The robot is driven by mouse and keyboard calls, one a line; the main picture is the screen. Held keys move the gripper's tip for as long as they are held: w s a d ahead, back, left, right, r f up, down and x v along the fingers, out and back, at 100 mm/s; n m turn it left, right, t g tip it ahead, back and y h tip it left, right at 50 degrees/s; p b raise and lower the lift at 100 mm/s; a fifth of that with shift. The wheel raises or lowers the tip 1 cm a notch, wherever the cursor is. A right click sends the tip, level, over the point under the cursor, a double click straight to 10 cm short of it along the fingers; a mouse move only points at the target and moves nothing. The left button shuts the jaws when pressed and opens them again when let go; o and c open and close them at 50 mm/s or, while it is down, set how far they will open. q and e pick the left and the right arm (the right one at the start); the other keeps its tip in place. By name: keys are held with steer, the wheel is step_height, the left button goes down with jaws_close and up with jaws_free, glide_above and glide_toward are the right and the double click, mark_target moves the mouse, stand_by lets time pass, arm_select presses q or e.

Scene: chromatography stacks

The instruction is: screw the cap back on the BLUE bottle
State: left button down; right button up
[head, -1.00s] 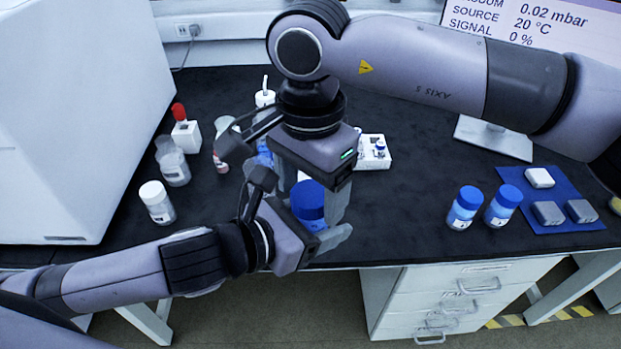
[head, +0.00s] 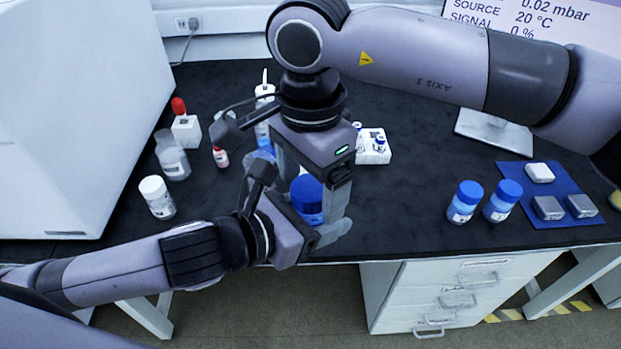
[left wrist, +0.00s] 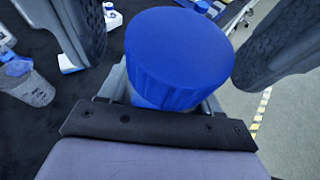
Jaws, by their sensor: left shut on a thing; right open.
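The blue bottle (left wrist: 150,100) shows only as a strip under its blue cap. My left gripper (head: 318,226) is shut on it and holds it near the table's front edge. The blue cap (left wrist: 180,55) sits on top of the bottle, upright in the left wrist view; it also shows in the head view (head: 307,196). I cannot tell whether its thread is engaged. My right gripper (head: 310,192) reaches down from above, open, with one finger on each side of the cap. In the left wrist view the dark fingers stand apart from it.
Two blue-capped bottles (head: 465,200) (head: 503,200) stand at the right, beside a blue mat (head: 560,213) with several grey blocks. A white-capped bottle (head: 157,196) and a clear bottle (head: 172,157) stand at the left. A white vial rack (head: 374,148) is behind.

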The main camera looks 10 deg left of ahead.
step_height(320, 180, up, 12)
stand_by(0.6)
stand_by(0.5)
